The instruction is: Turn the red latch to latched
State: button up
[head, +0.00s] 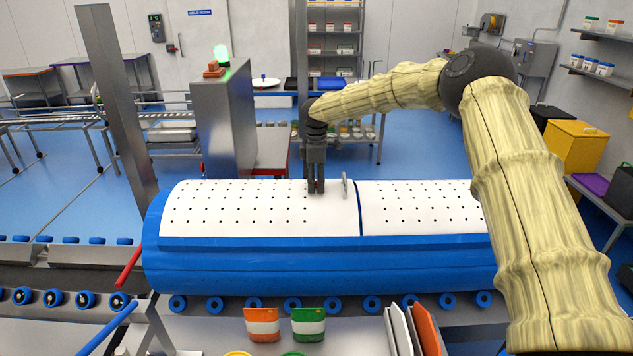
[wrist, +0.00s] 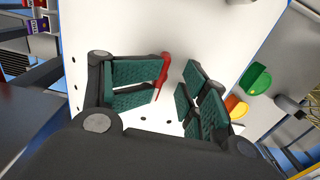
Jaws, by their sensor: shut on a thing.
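The red latch (wrist: 163,74) shows in the wrist view between the fingers of my gripper (wrist: 174,84), against the left finger's pads. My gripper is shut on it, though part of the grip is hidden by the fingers. In the head view my gripper (head: 316,190) points straight down onto the white perforated lid (head: 240,205) of a long blue carrier (head: 300,270). The latch is hidden behind the fingers there. I cannot tell which position the latch stands in.
A small upright grey handle (head: 345,186) stands on the lid just right of my gripper. A grey cabinet (head: 222,115) and a tall metal post (head: 115,95) stand behind and left. An orange packet (head: 262,324) and a green packet (head: 308,324) stand in front.

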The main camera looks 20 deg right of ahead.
notch_tip(320, 180, up, 12)
jog(key=shift+r, duration=0.15)
dwell(1.7)
jog(key=shift+r, duration=0.1)
dwell(0.5)
notch_tip(320, 180, up, 12)
dwell(0.6)
jog(key=shift+o, duration=0.2)
